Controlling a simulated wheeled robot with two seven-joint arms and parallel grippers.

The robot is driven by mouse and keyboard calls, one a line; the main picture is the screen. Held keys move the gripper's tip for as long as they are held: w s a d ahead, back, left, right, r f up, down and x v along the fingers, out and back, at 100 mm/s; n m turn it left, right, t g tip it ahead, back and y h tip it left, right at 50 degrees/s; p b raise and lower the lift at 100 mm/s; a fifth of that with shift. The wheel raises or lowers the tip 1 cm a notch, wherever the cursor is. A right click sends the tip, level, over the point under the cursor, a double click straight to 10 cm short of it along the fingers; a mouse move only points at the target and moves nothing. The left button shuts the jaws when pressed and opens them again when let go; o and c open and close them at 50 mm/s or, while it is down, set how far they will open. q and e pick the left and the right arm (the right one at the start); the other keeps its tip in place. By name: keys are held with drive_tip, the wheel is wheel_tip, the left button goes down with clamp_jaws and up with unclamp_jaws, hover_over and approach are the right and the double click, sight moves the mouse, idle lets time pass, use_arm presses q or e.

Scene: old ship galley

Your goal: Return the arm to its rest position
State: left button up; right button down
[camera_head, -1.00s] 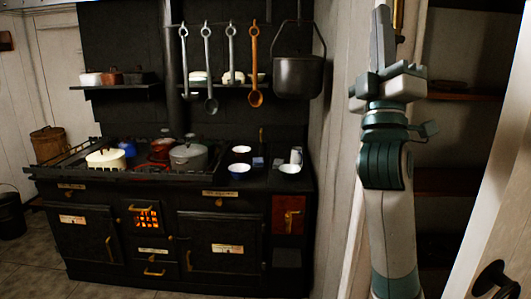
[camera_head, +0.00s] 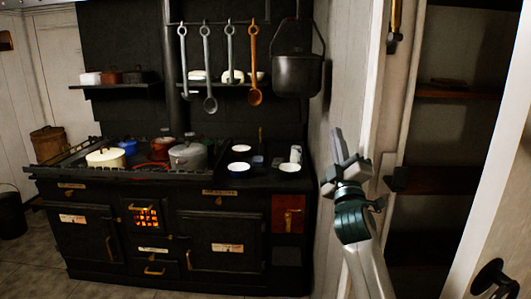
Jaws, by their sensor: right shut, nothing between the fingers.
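My right gripper (camera_head: 343,150) is at the right of the head view, at the end of my right arm (camera_head: 354,225), which rises from the bottom edge. Its fingers are together and point up and slightly left, with nothing between them. The gripper is in front of the pale wall and door frame, right of the stove (camera_head: 150,225), and appears clear of the stove. My left gripper and left arm are not in view.
Pots and bowls (camera_head: 239,169) stand on the stove top. Ladles (camera_head: 208,70) and a dark cauldron (camera_head: 297,75) hang above. A shelved recess (camera_head: 455,140) opens at the right, with a pale door (camera_head: 500,200) at the far right. Floor (camera_head: 25,260) shows at the lower left.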

drive_tip(key=w+f+m+g, duration=0.25)
drive_tip(key=f+g, duration=0.35)
drive_tip(key=f, duration=2.9)
drive_tip(key=s+d+f+m+g, duration=0.15)
drive_tip(key=s+f, duration=0.35)
drive_tip(key=f, duration=0.7)
drive_tip(key=s+f+g, duration=0.3)
drive_tip(key=s+f, duration=0.2)
drive_tip(key=f, duration=0.7)
drive_tip(key=s+d+f+g, duration=0.15)
drive_tip(key=s+f, duration=0.35)
drive_tip(key=f, duration=0.6)
drive_tip(key=s+d+f+m+g, duration=0.1)
drive_tip(key=s+f+m+g, duration=0.35)
drive_tip(key=s+f, duration=1.95)
drive_tip(key=s+d+f+g, duration=0.1)
drive_tip(key=s+f+g, duration=0.1)
drive_tip(key=s, duration=1)
drive_tip(key=s+d+f+g, duration=0.1)
drive_tip(key=s+f+g, duration=0.1)
drive_tip(key=s, duration=1.1)
drive_tip(key=s+d+f+m+g, duration=0.1)
drive_tip(key=s+f, duration=0.3)
drive_tip(key=s, duration=0.8)
drive_tip(key=shift+s+g, duration=0.25)
drive_tip(key=shift+g, duration=0.6)
